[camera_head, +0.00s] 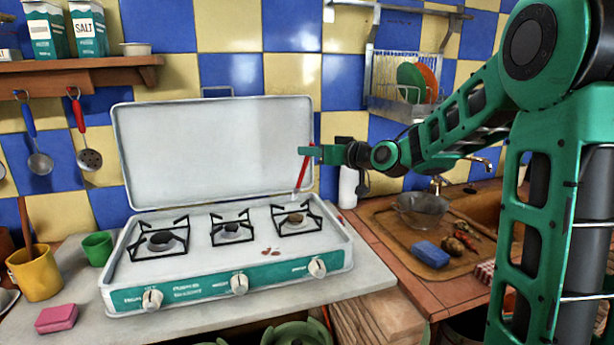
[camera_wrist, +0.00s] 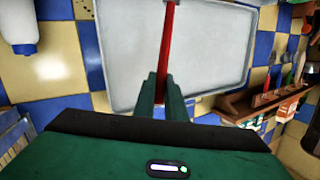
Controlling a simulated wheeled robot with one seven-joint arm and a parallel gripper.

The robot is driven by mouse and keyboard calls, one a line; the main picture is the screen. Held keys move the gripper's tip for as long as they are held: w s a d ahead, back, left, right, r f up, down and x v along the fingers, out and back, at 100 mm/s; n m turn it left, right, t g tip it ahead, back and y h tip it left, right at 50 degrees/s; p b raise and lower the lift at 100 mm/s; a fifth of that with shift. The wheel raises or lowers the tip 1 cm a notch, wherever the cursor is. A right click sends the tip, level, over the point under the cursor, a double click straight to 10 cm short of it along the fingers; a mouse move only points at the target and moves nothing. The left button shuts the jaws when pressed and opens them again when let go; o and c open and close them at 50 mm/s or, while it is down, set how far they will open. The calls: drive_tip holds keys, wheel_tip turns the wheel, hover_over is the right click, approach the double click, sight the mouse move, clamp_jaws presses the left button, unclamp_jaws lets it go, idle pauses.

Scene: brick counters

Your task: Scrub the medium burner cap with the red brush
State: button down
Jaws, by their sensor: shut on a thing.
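My gripper (camera_head: 308,151) is shut on the red brush (camera_head: 303,170), holding it nearly upright above the right side of the white stove (camera_head: 200,262). The brush's pale lower end hangs just above or behind the right burner; contact cannot be told. The right burner cap (camera_head: 295,218) looks brownish. The middle cap (camera_head: 231,229) and left cap (camera_head: 160,240) are dark, the left one looking largest. Each sits under a black grate. In the wrist view the red handle (camera_wrist: 168,45) rises between my gripper's fingers (camera_wrist: 165,85); the brush's bristles are out of view there.
The stove's raised lid (camera_head: 215,150) stands behind the burners. Reddish spots lie on the stovetop before the right burner. A yellow mug (camera_head: 34,274), green cup (camera_head: 98,248) and pink sponge (camera_head: 56,318) are at left. A blue sponge (camera_head: 430,254) and strainer (camera_head: 420,208) are at right.

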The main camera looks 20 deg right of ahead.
drive_tip(key=shift+f, duration=0.1)
drive_tip(key=shift+f, duration=2.4)
drive_tip(key=shift+a, duration=0.35)
drive_tip(key=shift+d, duration=0.1)
drive_tip(key=shift+d, duration=0.7)
drive_tip(key=shift+a, duration=0.15)
